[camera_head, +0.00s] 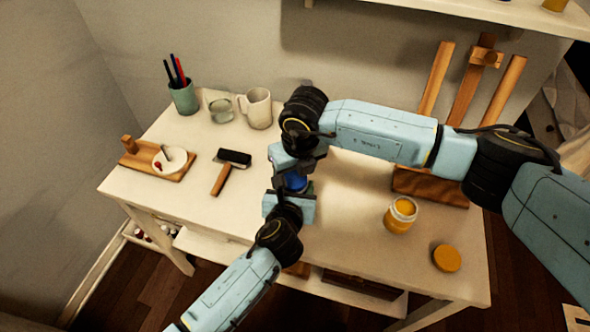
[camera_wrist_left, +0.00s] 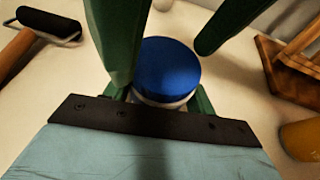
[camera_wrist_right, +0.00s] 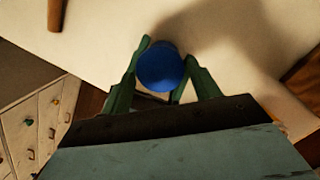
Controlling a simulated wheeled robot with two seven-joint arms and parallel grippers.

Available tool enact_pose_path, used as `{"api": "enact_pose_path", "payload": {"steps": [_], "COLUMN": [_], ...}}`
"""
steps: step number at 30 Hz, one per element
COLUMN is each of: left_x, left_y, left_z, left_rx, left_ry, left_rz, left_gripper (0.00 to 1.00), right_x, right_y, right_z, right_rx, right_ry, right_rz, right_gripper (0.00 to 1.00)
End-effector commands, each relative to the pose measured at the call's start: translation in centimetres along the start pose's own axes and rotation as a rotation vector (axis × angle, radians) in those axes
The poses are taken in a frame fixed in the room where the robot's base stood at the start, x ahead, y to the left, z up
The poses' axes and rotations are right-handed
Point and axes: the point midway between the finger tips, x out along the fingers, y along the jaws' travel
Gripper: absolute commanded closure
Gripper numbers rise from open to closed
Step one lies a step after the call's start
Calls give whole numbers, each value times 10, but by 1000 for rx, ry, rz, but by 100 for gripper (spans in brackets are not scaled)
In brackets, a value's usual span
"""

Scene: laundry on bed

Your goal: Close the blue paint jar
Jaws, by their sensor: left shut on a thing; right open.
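The blue paint jar (camera_head: 296,182) stands upright near the table's front edge, between my two grippers. Its blue lid (camera_wrist_left: 168,68) sits on top, with a pale strip of the jar (camera_wrist_left: 160,101) below it. The lid also shows in the right wrist view (camera_wrist_right: 162,68). My left gripper (camera_head: 291,194) is shut on the jar from the front, below the lid. My right gripper (camera_head: 297,170) reaches in from behind and above. It is open, with a finger on each side of the lid. Whether the lid is fully seated cannot be told.
An open yellow jar (camera_head: 400,215) and its loose lid (camera_head: 446,258) are at the right. A paint roller (camera_head: 231,170) lies left of my grippers. Cups (camera_head: 255,108), a brush pot (camera_head: 184,97) and a wooden easel (camera_head: 430,182) stand farther back.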

Motion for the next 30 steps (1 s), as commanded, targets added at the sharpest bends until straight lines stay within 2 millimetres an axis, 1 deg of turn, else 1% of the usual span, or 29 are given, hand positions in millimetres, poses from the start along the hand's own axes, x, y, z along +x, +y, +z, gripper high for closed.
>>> {"api": "enact_pose_path", "payload": {"steps": [1,5,8,15,18,25,26,30], "left_x": [4,4,4,4,4,3,3,2], "left_y": [13,13,13,13,12,7,7,6], "left_z": [4,4,4,3,3,2,2,2], "left_rx": [1,1,0,-8,-8,-5,-4,-4], "left_ry": [-5,-5,-5,-1,0,-1,-1,-1], "left_rz": [27,27,27,26,25,16,15,13], "left_gripper": [86,86,86,86,86,86,86,86], "right_x": [15,15,9,-21,-26,-29,-30,-30], "right_y": [-2,-2,-2,1,2,3,3,2], "right_z": [-16,-16,-16,-16,-16,-13,-12,-12], "right_rx": [-15,-15,-15,-22,-22,-17,-16,-14], "right_ry": [43,43,41,42,41,32,31,28], "right_rz": [-15,-15,-14,-8,-8,-5,-5,-6], "right_gripper": [38,38,38,38,38,38,47,65]}}
